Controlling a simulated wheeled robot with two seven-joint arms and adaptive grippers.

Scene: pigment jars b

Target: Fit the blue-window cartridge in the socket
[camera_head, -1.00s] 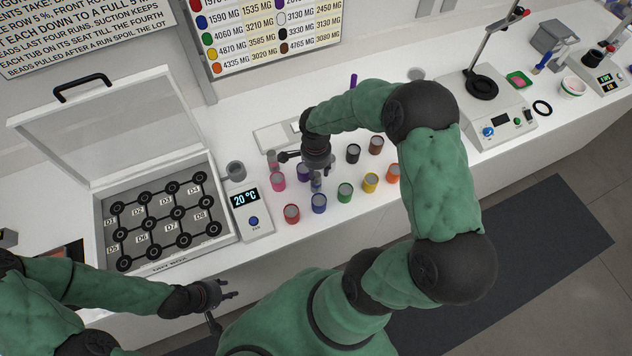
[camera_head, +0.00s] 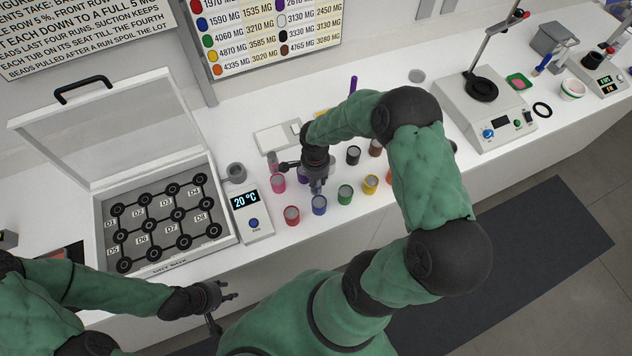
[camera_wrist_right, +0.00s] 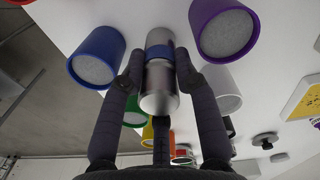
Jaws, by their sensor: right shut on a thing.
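The cartridge (camera_wrist_right: 160,88) is a silver cylinder with a blue band, seen in the right wrist view between the fingers of my right gripper (camera_wrist_right: 160,72). The gripper is shut on it. In the head view my right gripper (camera_head: 317,176) points down among the colored jars, and the cartridge's lower end (camera_head: 316,188) shows small below it, close to the blue jar (camera_head: 319,204). I cannot tell whether it touches the counter. My left gripper (camera_head: 225,303) is open and empty in front of the counter. I cannot make out the socket for certain.
Jars crowd around the cartridge, including red (camera_head: 292,215), green (camera_head: 345,193), pink (camera_head: 278,183) and black (camera_head: 353,155). A stirrer plate (camera_head: 497,105) stands right.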

